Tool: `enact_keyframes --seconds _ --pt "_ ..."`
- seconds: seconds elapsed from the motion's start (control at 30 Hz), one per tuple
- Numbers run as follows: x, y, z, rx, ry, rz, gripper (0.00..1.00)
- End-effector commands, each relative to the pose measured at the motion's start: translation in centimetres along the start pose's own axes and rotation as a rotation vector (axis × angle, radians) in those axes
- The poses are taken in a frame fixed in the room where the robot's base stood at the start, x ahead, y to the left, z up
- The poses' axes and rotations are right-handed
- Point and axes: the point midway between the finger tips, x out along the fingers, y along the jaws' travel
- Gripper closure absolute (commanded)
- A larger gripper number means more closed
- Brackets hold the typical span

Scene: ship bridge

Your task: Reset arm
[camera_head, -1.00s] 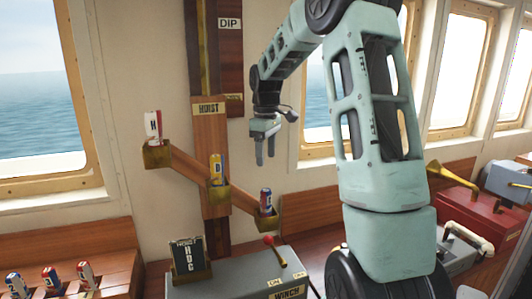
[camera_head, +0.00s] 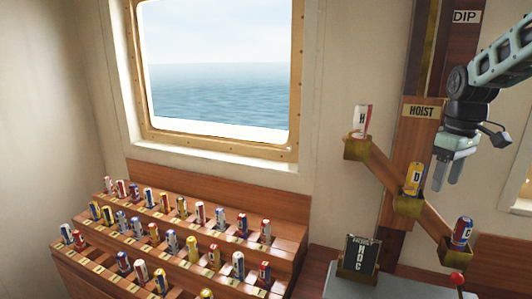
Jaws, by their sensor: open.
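My gripper (camera_head: 446,172) hangs from my arm at the upper right, fingers pointing down. Its two fingers are apart with nothing between them. It is in front of the wooden HOIST board (camera_head: 424,135), just right of and above a yellow can marked D (camera_head: 414,179). I cannot tell how far it stands off the board. The yellow can sits in the middle brass holder (camera_head: 408,206) of a slanted wooden rail. A white and red can marked H (camera_head: 362,122) sits in the upper left holder, and a blue can (camera_head: 461,233) in the lower right one.
A stepped wooden rack (camera_head: 285,235) with many labelled cans fills the lower left below a window (camera_head: 222,75). A DIP label (camera_head: 466,17) is at upper right.

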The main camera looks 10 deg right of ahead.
Motion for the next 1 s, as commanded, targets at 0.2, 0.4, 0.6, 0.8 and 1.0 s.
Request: enact_keyframes --seconds 0.2,0.4,0.6,0.8,1.0 --pt "2.7 -12.4 -3.0 -0.103 0.012 -0.020 0.41" --pt "5.3 -23.3 -2.0 -0.185 0.016 -0.034 0.41" --pt "8.1 -32.9 2.3 -0.264 0.012 -0.044 0.41" --pt "10.7 -38.9 8.1 -0.326 0.008 -0.044 0.41" --pt "12.0 -41.1 11.8 -0.355 0.007 -0.041 0.41"
